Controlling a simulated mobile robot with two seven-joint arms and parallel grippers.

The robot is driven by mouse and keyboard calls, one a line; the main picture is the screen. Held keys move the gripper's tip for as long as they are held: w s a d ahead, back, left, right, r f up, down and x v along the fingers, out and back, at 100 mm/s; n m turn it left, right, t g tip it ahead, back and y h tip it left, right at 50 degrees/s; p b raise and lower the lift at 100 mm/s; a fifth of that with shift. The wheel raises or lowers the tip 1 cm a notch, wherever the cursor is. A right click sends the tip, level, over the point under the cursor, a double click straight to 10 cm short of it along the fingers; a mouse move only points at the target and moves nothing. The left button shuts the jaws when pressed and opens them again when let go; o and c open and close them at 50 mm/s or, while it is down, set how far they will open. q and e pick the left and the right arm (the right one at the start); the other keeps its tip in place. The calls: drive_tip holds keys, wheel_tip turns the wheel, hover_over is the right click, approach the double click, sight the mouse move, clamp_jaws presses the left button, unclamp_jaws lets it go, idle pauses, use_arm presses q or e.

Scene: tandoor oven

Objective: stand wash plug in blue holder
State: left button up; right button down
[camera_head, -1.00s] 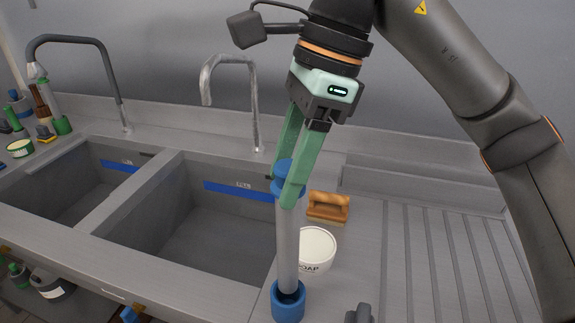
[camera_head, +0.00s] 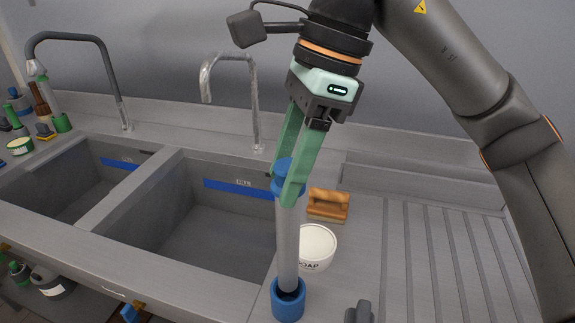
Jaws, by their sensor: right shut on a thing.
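The wash plug (camera_head: 287,240) is a long grey tube with a blue top. It stands nearly upright, with its lower end in the mouth of the blue holder (camera_head: 288,305). How deep it sits inside is hidden by the holder's wall. My right gripper (camera_head: 287,190) is shut on the plug's blue top and reaches down from above. The holder stands on the steel counter at the front, right of the sinks. My left gripper is not in view.
A white soap tub (camera_head: 318,246) stands close behind the plug on the right, with a wooden brush (camera_head: 328,205) beyond it. A dark object (camera_head: 359,312) is at the front edge. Two sinks (camera_head: 205,220) lie left; the ribbed drainboard (camera_head: 440,250) on the right is clear.

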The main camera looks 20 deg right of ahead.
sight(288, 214)
drive_tip(key=shift+f+b, duration=1.4)
drive_tip(key=shift+f, duration=0.5)
drive_tip(key=shift+f+b, duration=1.2)
drive_tip(key=shift+f, duration=0.35)
drive_tip(key=shift+c, duration=1.1)
unclamp_jaws()
